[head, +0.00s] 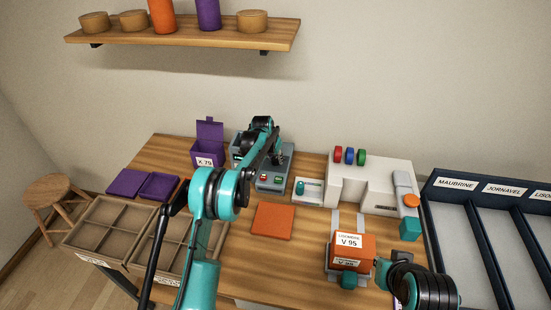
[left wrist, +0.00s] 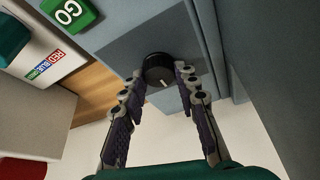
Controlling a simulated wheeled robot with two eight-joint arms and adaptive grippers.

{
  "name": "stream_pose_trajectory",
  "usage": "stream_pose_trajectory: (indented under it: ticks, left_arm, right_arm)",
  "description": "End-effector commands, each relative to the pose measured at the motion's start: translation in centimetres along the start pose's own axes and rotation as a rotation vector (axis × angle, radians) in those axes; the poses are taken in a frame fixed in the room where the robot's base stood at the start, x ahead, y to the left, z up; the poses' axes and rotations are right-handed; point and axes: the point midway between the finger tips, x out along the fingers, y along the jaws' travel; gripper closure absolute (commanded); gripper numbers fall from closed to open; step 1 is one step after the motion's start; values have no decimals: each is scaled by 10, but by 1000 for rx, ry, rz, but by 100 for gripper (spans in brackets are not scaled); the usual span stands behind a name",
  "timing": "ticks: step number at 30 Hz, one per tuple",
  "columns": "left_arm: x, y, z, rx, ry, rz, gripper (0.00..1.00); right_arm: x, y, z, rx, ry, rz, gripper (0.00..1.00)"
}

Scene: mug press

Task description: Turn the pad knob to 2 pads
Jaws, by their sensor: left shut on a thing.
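In the left wrist view a round black knob (left wrist: 158,68) with a short white mark sits on the grey face of the press. My left gripper (left wrist: 161,74) has its two fingers on either side of the knob and is shut on it. The white mark points toward the bottom of that picture, slightly right. Any pad numbers around the knob cannot be read. In the head view the grey press (head: 274,182) stands at the back of the table, and my left arm covers much of it and the knob. My right gripper (head: 378,270) is beside the orange V 95 box (head: 350,248); its fingers are unclear.
A white machine (head: 375,180) with red, blue and green knobs stands right of the press. A purple box (head: 208,148) is left of it. An orange square (head: 273,221) lies in front.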

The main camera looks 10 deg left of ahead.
Motion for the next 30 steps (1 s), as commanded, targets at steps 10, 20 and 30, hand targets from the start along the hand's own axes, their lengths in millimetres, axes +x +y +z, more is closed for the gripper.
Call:
stream_pose_trajectory:
  ticks: [10, 20, 30]
  left_arm:
    - [0, 0, 0, -1, 0, -1, 49]
    - [-10, 0, 0, -2, 0, -1, 49]
    - [-80, 0, 0, -2, 0, -1, 49]
  right_arm:
    - [0, 0, 0, 0, 0, 0, 100]
    - [0, 0, 0, 0, 0, 0, 100]
    - [0, 0, 0, 0, 0, 0, 100]
